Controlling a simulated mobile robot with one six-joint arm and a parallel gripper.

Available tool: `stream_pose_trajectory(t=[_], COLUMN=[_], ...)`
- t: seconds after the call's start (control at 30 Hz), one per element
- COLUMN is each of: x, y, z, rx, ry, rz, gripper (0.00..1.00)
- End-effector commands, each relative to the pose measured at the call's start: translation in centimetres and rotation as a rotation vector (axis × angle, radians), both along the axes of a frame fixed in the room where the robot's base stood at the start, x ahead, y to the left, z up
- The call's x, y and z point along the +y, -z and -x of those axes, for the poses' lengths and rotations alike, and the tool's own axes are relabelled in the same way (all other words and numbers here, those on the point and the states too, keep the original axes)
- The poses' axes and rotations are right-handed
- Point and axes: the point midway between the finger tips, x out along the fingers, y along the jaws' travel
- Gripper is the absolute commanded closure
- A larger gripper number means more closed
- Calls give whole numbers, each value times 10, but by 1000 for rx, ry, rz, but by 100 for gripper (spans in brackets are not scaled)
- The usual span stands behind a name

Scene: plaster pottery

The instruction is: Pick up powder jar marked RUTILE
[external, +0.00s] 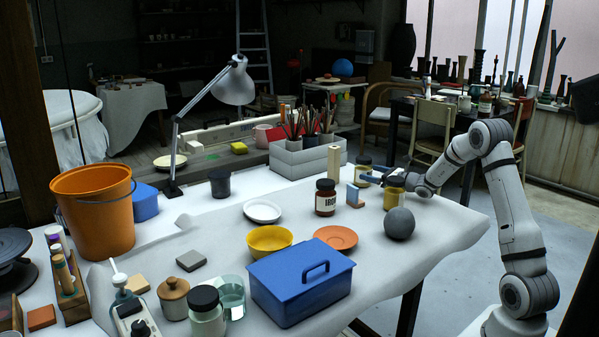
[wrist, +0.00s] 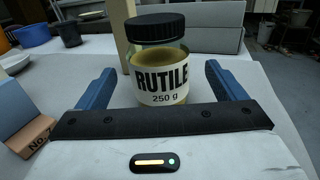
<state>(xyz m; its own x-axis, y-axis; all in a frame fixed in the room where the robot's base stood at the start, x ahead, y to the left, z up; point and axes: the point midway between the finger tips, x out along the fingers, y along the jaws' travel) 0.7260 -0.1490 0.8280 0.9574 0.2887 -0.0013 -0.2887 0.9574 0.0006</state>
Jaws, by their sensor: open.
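The RUTILE powder jar (wrist: 160,72) stands upright in the middle of the wrist view. It is clear, with a black lid, yellowish powder and a white label reading RUTILE 250 g. In the external view, the jar I take to be the same one (external: 364,162) is partly hidden by my gripper (external: 374,177). My gripper, also in the wrist view (wrist: 158,72), is open. Its blue fingers lie on either side of the jar, with a gap visible on each side.
A brown IRON jar (external: 325,198), a small blue-and-wood block (external: 355,195), a yellow jar (external: 393,194) and a grey ball (external: 399,224) stand nearby. Behind the jar in the wrist view are a pale upright block (wrist: 130,35) and a grey box (wrist: 215,38).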

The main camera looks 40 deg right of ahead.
Motion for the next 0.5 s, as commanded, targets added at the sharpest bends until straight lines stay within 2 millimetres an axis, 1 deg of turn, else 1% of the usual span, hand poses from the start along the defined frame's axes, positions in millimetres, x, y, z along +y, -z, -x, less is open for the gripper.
stream_pose_trajectory(t=[0.1,0.23,0.33,0.5], x=[7,12,14,14], y=[1,1,0,0], z=[-17,-35,-42,-43], rx=[-2,-1,-2,-1], ry=[-2,-1,-2,-1], rz=[0,1,-1,-1], gripper=[10,10,10,10])
